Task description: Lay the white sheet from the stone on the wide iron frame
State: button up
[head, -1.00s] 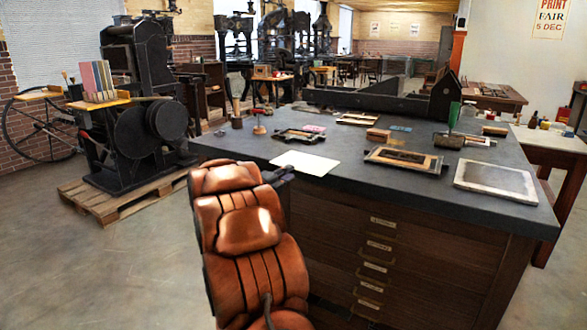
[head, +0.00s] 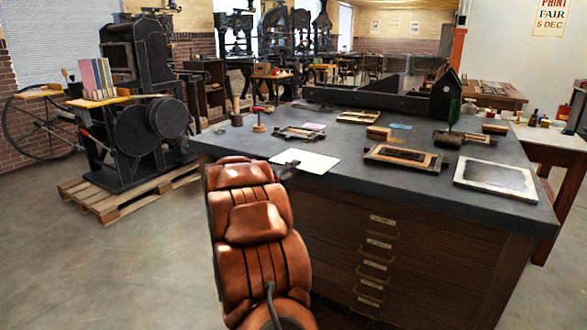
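The white sheet (head: 312,162) lies flat on the dark stone top (head: 350,182), near its front left edge. My gripper (head: 289,170) is a small dark shape at the sheet's front left edge, partly behind my brown arm. It overlaps the sheet in the view; I cannot tell whether it touches it, and its fingers are too small to read. Several frames lie on the stone: a dark iron one (head: 299,133) behind the sheet, a tan-and-dark one (head: 403,158) to its right, and a grey-rimmed one (head: 495,178) at far right. Which is the wide iron frame is unclear.
A roller (head: 449,138), a wooden block (head: 378,132) and a red-topped stamp (head: 259,118) stand on the stone. A long black press bed (head: 380,97) lies along its back. A black press (head: 145,110) on a pallet stands at left. Bare stone lies right of the sheet.

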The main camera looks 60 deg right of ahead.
grip_shut()
notch_tip(320, 180, up, 3)
jog(key=shift+p, duration=0.65)
jog(key=a+r, duration=0.3)
jog(key=a, duration=0.4)
jog(key=shift+p, duration=0.3)
dwell(0.4)
jog(key=shift+w, duration=0.1)
dwell(0.4)
